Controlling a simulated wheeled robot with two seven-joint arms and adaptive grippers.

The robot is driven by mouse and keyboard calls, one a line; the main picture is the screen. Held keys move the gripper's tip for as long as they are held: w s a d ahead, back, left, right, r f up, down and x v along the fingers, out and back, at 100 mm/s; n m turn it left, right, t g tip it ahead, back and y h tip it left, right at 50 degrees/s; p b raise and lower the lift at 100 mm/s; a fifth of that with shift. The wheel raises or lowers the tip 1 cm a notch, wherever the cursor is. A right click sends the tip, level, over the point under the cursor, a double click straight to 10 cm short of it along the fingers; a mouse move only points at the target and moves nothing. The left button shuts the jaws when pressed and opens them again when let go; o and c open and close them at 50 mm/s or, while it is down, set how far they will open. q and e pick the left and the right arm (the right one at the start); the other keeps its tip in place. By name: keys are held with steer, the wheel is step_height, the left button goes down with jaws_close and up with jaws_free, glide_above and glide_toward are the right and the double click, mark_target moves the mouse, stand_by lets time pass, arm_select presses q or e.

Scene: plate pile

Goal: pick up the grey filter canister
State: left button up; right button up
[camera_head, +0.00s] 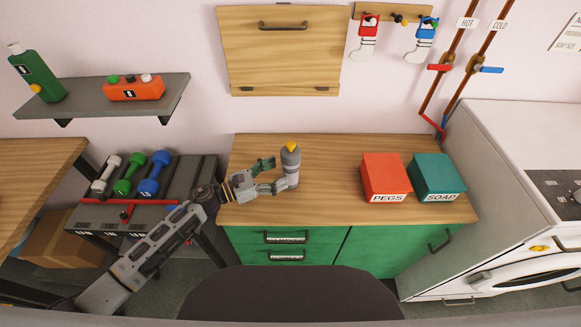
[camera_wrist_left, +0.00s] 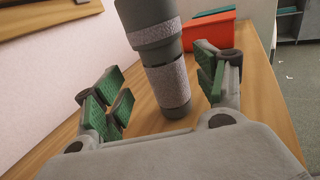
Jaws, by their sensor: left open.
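The grey filter canister (camera_head: 290,170) stands upright on the wooden counter top (camera_head: 330,205), with a yellow piece on its top in the head view. In the left wrist view the canister (camera_wrist_left: 165,70) rises between my finger pads, nearer the right one; its top runs out of the picture. My left gripper (camera_head: 272,175) is open, with its fingers spread toward the canister's left side. It also shows in the left wrist view (camera_wrist_left: 158,92), with green pads on both fingers. Whether a pad touches the canister I cannot tell. My right gripper is not in view.
A red PEGS box (camera_head: 385,177) and a teal SOAP box (camera_head: 440,176) stand to the right on the same counter. Dumbbells (camera_head: 130,175) sit on a rack at left. A grey shelf (camera_head: 75,106) hangs above it. The counter between canister and boxes is clear.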

mark_target(286, 170)
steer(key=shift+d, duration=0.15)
arm_select(q)
steer(key=shift+w+d, duration=0.1)
steer(key=shift+d, duration=0.1)
steer(key=shift+w+d+p, duration=0.2)
steer(key=shift+d+p, duration=0.3)
steer(key=shift+d, duration=0.2)
steer(key=shift+p+x, duration=0.35)
steer(key=shift+x, duration=1.3)
steer(key=shift+s+f, duration=0.1)
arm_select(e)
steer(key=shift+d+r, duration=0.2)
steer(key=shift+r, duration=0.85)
arm_select(q)
steer(key=shift+c, duration=0.2)
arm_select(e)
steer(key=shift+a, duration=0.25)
arm_select(q)
steer(key=c, duration=1.2)
steer(key=shift+c, duration=0.6)
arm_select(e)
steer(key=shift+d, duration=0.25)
